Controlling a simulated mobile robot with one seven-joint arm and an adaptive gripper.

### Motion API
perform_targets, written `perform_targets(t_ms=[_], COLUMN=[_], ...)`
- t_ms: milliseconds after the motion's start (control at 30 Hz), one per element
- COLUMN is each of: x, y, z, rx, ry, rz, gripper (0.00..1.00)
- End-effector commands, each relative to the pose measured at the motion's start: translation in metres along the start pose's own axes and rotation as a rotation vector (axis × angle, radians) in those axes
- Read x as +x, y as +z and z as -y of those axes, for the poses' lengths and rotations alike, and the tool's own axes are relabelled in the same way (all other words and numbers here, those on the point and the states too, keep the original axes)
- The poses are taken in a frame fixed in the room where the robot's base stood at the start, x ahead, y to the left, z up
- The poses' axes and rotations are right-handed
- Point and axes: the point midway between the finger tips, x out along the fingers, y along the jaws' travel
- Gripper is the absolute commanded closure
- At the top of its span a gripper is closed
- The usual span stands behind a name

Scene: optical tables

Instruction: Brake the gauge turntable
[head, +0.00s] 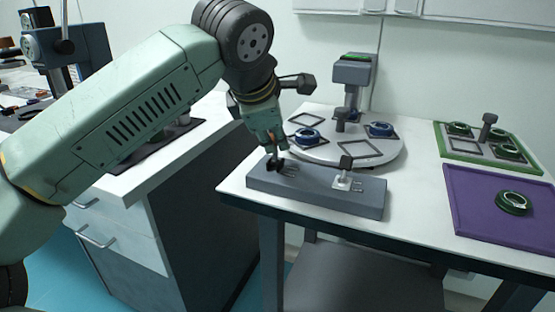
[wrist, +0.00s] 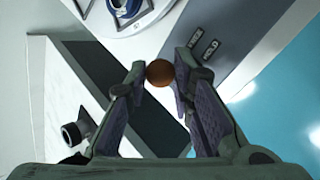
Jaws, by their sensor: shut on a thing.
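The gauge turntable (head: 345,153) is a pale round plate on the white table, carrying blue ring parts and empty square outlines. A grey block (head: 318,203) stands in front of it with two levers. My gripper (head: 275,155) points down over the block's left end, shut on the left lever's knob. In the wrist view a brown round knob (wrist: 160,73) sits between the fingertips (wrist: 161,76). The lever's shaft is mostly hidden. The right lever (head: 345,165) stands free, with a dark head. The turntable's edge shows in the wrist view (wrist: 120,35).
A gauge post (head: 352,78) with a green display rises behind the turntable. At right are a green-edged tray (head: 455,152) with ring parts and a purple mat (head: 485,215) bearing one green ring (head: 513,203). White drawers (head: 125,240) stand at left.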

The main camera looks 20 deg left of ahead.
Motion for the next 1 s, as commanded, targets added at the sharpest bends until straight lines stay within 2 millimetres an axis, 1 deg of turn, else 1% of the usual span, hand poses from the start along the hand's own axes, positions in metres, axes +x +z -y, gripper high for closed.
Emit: perform_targets(t_ms=[33,400,700,1000], x=[0.01,0.002,-0.003,-0.006], y=[-0.007,-0.015,-0.018,-0.018], z=[0.012,0.028,0.033,0.033], rx=[-0.004,-0.021,-0.031,-0.032], ry=[0.04,0.306,0.429,0.465], rz=[0.02,0.161,0.225,0.245], gripper=[1.0,1.0,1.0,1.0])
